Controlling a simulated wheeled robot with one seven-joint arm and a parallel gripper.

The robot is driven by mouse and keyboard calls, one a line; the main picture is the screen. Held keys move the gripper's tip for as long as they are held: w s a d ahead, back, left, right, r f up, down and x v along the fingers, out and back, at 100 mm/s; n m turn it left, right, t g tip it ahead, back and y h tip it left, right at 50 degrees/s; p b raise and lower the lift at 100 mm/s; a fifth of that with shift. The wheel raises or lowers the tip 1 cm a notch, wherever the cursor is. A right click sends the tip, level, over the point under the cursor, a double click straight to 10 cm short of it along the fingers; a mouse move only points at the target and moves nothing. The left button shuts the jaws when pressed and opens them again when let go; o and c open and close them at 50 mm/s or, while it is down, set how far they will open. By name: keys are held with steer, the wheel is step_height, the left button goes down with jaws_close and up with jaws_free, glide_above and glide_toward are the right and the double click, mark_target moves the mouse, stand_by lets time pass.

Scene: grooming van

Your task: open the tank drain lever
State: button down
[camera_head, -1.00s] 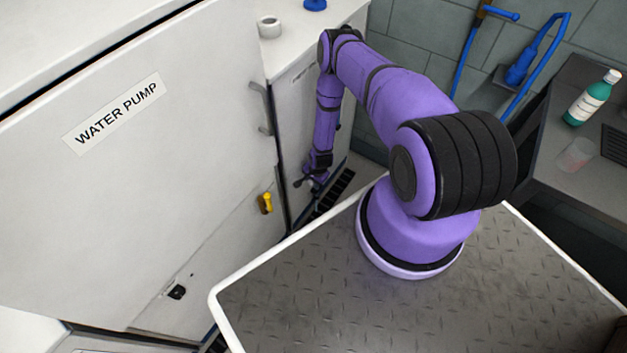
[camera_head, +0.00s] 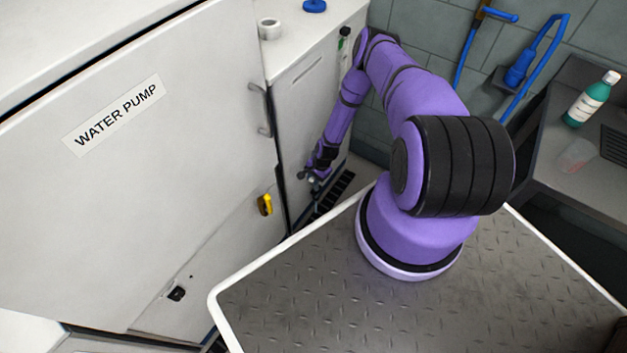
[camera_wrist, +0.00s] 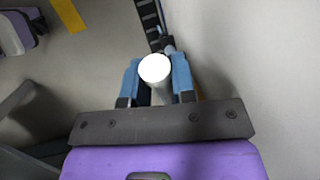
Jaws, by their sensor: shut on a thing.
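My gripper (camera_wrist: 157,82) shows in the wrist view with its blue fingers on both sides of a white round-ended handle (camera_wrist: 154,68). It is shut on this handle, which looks like the tank drain lever; no label on it is readable. A dark stem shows just beyond the white end. In the head view my gripper (camera_head: 311,175) is low at the front of the right-hand white cabinet (camera_head: 300,100), above the floor grate. The lever is too small and covered there to make out clearly.
The water pump cabinet (camera_head: 150,150) stands at the left, with a yellow knob (camera_head: 265,204) and a black latch (camera_head: 176,293) low on it. A dark floor grate (camera_head: 328,197) runs below my gripper. A counter with a green bottle (camera_head: 592,98) is at the right.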

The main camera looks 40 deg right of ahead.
steer(key=shift+r, duration=0.15)
stand_by(0.3)
steer(key=c, duration=1.1)
jaws_free()
steer(key=shift+d+r, duration=0.1)
steer(key=shift+d, duration=0.05)
steer(key=shift+d+r, duration=0.1)
steer(key=shift+r, duration=0.25)
steer(key=v, duration=1)
steer(key=shift+d+f, duration=0.1)
steer(key=shift+d, duration=0.05)
